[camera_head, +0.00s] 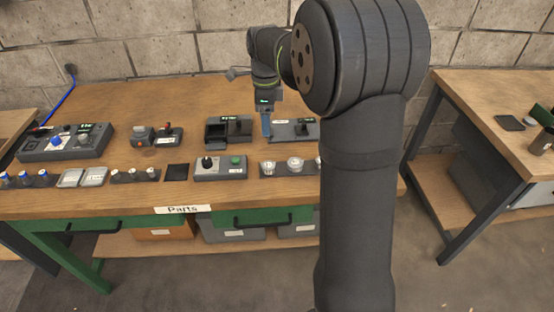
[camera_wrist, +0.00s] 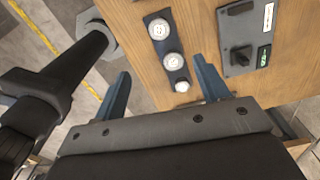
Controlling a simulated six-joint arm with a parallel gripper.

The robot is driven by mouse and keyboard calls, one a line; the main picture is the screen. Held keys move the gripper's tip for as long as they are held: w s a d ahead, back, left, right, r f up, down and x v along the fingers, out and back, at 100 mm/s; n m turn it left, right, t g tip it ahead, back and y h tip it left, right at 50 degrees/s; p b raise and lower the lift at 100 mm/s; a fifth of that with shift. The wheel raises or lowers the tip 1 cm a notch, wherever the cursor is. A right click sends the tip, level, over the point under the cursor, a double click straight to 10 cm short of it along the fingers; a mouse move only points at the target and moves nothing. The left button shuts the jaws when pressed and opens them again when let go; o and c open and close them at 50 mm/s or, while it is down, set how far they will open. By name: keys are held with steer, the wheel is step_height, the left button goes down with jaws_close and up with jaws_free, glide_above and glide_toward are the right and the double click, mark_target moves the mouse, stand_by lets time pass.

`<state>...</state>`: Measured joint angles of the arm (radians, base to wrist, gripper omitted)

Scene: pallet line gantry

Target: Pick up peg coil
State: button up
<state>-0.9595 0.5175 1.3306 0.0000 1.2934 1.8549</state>
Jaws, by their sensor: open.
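A dark strip holder (camera_wrist: 167,45) carries round, pale, coil-like pieces. In the wrist view there is a far coil (camera_wrist: 159,28), a middle coil (camera_wrist: 173,61) and a smaller pale round piece (camera_wrist: 182,86) at the near end. I cannot tell for sure which one is the peg coil. In the head view a left coil (camera_head: 268,167) and a second coil (camera_head: 295,163) stand near the table's front edge; my arm covers part of the strip's right end. My gripper (camera_head: 266,124) has blue fingers, is open and empty, and hangs above the bench behind the strip.
A dark open tray unit (camera_head: 229,130) and a grey fixture (camera_head: 300,130) stand behind. A black square pad (camera_head: 177,172) lies left. The bench (camera_head: 130,95) is clear at the back.

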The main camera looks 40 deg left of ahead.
steer(key=m, duration=0.7)
glide_above(269, 165)
steer(key=f, duration=1.2)
steer(key=shift+w+a+f, duration=0.25)
steer(key=shift+w, duration=0.1)
steer(key=f, duration=0.5)
steer(key=shift+s+d, duration=0.15)
steer(key=shift+s, duration=0.2)
steer(key=c, duration=1.1)
steer(key=shift+c, duration=0.2)
steer(key=shift+r, duration=0.1)
